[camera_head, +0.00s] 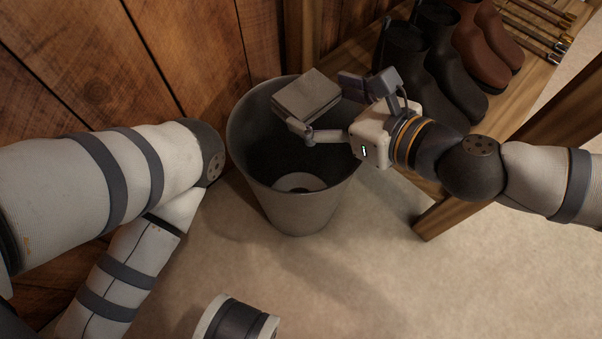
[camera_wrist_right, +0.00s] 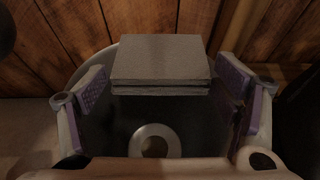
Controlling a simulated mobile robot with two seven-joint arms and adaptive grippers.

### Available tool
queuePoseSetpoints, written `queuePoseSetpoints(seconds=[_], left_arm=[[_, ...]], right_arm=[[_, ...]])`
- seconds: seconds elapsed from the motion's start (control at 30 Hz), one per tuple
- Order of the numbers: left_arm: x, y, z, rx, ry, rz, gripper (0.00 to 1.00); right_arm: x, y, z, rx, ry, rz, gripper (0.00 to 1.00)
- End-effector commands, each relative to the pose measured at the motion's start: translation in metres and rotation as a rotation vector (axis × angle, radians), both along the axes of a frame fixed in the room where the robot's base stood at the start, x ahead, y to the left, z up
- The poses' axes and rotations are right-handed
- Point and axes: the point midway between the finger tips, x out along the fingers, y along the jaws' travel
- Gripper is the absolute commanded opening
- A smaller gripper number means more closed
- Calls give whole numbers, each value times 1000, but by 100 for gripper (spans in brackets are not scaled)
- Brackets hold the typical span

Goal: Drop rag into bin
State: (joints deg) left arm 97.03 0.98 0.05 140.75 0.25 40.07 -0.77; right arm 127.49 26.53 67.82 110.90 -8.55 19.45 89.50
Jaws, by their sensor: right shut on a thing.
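The rag (camera_head: 307,95) is a grey, folded, block-like stack of cloth. It is held above the mouth of the grey round bin (camera_head: 310,213), towards its back rim. My right gripper (camera_head: 325,112) reaches in from the right and is shut on the rag. In the right wrist view the rag (camera_wrist_right: 160,62) sits between the two purple-padded fingers, with the bin (camera_wrist_right: 100,62) below it.
A pale ring-shaped thing (camera_head: 300,182) shows at the bottom of the bin. A wooden rack (camera_head: 440,215) with dark boots (camera_head: 405,60) and brown boots (camera_head: 485,50) stands to the right. A plank wall (camera_head: 200,50) is close behind the bin. Floor in front is mostly clear.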

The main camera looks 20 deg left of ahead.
Motion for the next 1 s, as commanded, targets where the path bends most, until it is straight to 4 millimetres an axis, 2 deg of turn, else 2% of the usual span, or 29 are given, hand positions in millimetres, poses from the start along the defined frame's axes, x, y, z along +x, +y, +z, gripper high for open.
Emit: queuePoseSetpoints(seconds=[0.2, 0.23, 0.3, 0.67, 0.77, 1.0], left_arm=[[-1, 0, 1, 0, 2, 0, 69], [0, 0, 1, 0, 2, 0, 69], [0, 0, 1, 0, 2, 0, 69], [0, 0, 1, 1, 0, 1, 69], [0, 0, 1, 0, 1, 0, 69], [0, 0, 1, 0, 1, 0, 69]], right_arm=[[0, 0, 1, 1, -3, 0, 59], [0, 0, 1, 1, -3, 0, 89], [0, 0, 1, 1, -3, 0, 100], [0, -2, 2, 0, -2, -1, 100], [-5, -16, 7, 1, -1, -4, 100], [-27, -72, 33, 1, -3, -6, 100]])
